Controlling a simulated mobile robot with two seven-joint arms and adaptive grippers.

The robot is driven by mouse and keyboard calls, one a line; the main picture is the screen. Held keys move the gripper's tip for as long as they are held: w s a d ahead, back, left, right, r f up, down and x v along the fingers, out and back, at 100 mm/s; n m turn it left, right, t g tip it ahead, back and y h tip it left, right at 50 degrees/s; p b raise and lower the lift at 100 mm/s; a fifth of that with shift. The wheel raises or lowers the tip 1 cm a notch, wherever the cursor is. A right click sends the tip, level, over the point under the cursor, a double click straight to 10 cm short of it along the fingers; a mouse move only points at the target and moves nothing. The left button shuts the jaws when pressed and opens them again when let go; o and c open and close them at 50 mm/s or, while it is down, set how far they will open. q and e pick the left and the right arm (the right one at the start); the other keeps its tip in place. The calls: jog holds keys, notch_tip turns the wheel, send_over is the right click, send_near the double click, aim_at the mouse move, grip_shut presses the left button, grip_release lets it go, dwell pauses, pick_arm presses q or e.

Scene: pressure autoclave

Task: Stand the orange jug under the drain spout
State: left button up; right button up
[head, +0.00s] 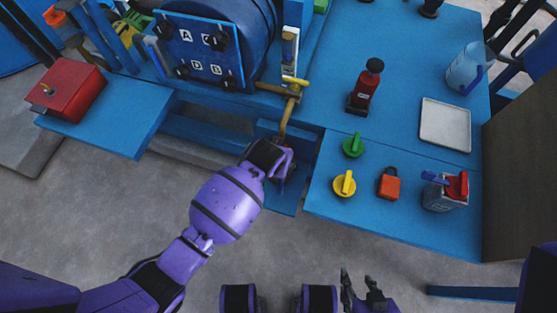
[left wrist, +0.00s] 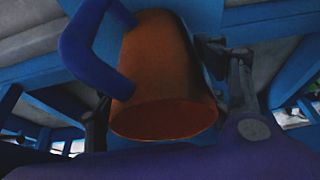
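The orange jug (left wrist: 165,75) with a blue handle (left wrist: 82,45) fills the middle of the left wrist view, its round mouth toward the camera. My left gripper (head: 281,168) has a finger on each side of it; the right-hand finger appears to touch the jug wall. In the head view this gripper is below the brass drain spout (head: 287,118) and hides nearly all of the jug. I cannot tell whether the jug rests on the low shelf. My right gripper (head: 362,285) is empty at the bottom, its fingers apart.
The blue autoclave (head: 205,50) stands behind the spout, with a yellow valve handle (head: 295,82). The blue bench (head: 400,215) on the right holds yellow and green knobs, a red bottle (head: 365,88) and a white tray (head: 445,122). A red box (head: 75,93) sits on the left shelf.

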pick_arm(q)
jog(key=shift+o, duration=1.4)
jog(key=p+v, duration=0.3)
jog(key=v, duration=0.8)
jog(key=shift+r, duration=0.1)
jog(key=shift+s+a+r, duration=0.1)
jog(key=shift+s+r, duration=0.15)
jog(key=shift+r, duration=0.2)
